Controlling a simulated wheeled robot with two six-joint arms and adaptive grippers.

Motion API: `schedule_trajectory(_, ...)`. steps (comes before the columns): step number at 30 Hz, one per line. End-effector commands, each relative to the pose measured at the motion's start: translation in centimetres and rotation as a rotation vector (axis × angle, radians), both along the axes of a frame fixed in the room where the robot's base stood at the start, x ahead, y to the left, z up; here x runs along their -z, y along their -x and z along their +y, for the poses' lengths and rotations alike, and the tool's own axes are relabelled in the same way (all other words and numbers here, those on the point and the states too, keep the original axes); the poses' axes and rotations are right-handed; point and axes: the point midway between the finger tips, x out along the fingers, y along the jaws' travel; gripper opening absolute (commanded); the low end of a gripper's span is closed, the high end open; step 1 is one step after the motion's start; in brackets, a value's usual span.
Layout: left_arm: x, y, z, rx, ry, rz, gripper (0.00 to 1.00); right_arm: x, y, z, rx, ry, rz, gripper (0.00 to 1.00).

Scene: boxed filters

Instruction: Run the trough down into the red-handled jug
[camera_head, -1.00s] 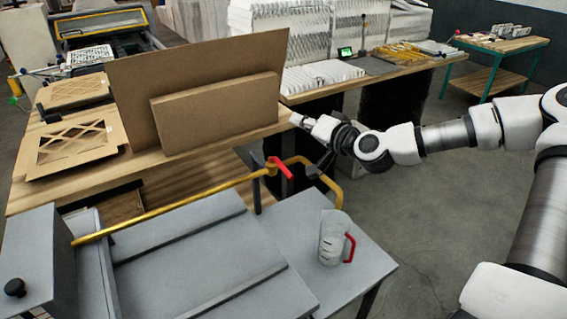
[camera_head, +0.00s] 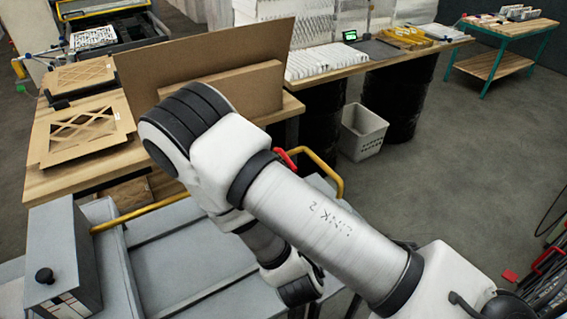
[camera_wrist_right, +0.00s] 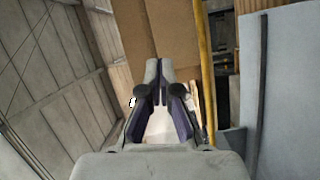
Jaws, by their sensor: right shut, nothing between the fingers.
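The grey trough (camera_head: 170,255) is at the lower left of the head view, partly behind my right arm. A yellow pipe (camera_head: 150,212) runs along it and bends at the right (camera_head: 330,170). A red lever (camera_head: 286,158) on the pipe shows just above my arm. The red-handled jug is hidden in the head view, and I cannot make it out in the wrist view. My right gripper (camera_wrist_right: 160,68) is shut and empty in the right wrist view, left of a yellow pipe (camera_wrist_right: 206,75). It is hidden in the head view. My left gripper is out of view.
A wooden bench (camera_head: 45,180) holds cardboard panels (camera_head: 205,65) and lattice filter frames (camera_head: 90,135) behind the trough. A grey bin (camera_head: 361,132) stands under the far bench. The floor at the right (camera_head: 440,180) is mostly clear.

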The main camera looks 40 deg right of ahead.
Motion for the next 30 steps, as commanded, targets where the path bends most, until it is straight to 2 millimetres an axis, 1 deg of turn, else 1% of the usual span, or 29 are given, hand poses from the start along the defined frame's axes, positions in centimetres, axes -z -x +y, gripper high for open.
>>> schedule_trajectory(1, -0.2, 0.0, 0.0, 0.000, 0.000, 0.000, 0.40, 0.7, 0.4, 0.4, -0.012, 0.004, 0.026, 0.00)
schedule_trajectory(2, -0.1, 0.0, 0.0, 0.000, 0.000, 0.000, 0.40, 1.1, 0.4, 0.2, -0.008, 0.002, 0.031, 0.00)
schedule_trajectory(5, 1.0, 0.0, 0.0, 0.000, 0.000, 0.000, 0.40, 1.6, -0.2, -0.2, -0.003, -0.001, 0.031, 0.00)
schedule_trajectory(8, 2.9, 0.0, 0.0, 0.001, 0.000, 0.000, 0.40, 2.1, -1.5, -0.8, 0.000, -0.006, 0.026, 0.00)
schedule_trajectory(9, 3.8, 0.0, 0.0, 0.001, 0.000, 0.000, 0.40, 2.2, -2.1, -1.0, -0.003, -0.005, 0.024, 0.00)
schedule_trajectory(16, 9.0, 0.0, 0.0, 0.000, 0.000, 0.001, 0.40, 2.5, -4.1, -1.8, -0.004, -0.004, 0.024, 0.00)
schedule_trajectory(17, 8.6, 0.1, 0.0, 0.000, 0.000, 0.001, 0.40, 1.9, -4.5, -2.0, -0.003, -0.006, 0.025, 0.00)
schedule_trajectory(18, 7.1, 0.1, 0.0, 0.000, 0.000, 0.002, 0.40, 1.1, -5.5, -2.3, -0.002, -0.010, 0.029, 0.00)
schedule_trajectory(23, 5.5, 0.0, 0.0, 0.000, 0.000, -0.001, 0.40, 1.1, -8.7, -3.8, -0.001, -0.007, 0.029, 0.00)
schedule_trajectory(27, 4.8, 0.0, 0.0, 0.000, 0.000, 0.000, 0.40, 1.8, -8.4, -5.9, 0.000, -0.007, 0.035, 0.00)
schedule_trajectory(30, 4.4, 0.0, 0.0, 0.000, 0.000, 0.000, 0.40, 2.0, -8.3, -6.9, -0.003, -0.006, 0.034, 0.00)
